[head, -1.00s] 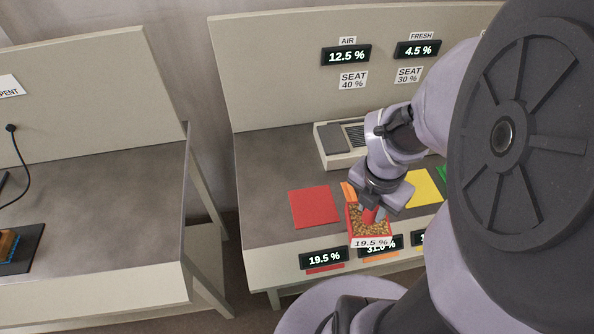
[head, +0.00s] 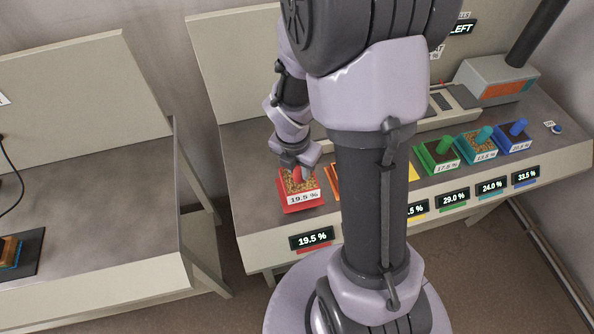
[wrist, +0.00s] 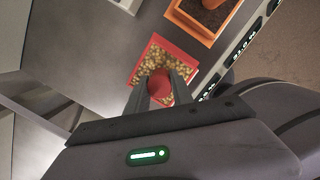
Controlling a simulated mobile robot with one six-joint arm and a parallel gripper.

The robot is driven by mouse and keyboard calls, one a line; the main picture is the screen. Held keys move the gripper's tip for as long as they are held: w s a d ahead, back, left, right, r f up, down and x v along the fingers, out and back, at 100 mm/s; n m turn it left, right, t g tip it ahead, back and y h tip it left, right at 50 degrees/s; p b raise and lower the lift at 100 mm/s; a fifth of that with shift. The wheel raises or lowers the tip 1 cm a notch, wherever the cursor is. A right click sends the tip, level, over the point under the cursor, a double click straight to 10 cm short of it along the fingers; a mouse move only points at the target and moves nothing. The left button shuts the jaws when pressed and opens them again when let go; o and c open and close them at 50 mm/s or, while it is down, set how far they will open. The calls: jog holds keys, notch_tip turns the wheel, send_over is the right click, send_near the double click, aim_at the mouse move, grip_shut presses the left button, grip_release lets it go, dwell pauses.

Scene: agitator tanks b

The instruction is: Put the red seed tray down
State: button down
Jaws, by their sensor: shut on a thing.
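My gripper (head: 297,168) points down from above and is shut on the tray's red handle.
An orange tray (wrist: 212,30) stands beside the red one. Green (head: 437,160), teal (head: 476,147) and blue (head: 513,138) trays stand farther right. A display (head: 312,238) reading 19.5 % is on the bench front.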

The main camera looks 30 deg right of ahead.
aim_at(299, 176)
notch_tip(299, 176, down, 3)
jog(key=shift+s+f+b, duration=0.1)
jog(key=shift+f+b, duration=0.05)
jog(key=shift+b, duration=0.45)
jog(key=shift+r, duration=0.2)
jog(key=shift+f, duration=0.15)
jog(key=c, duration=1.1)
grip_release()
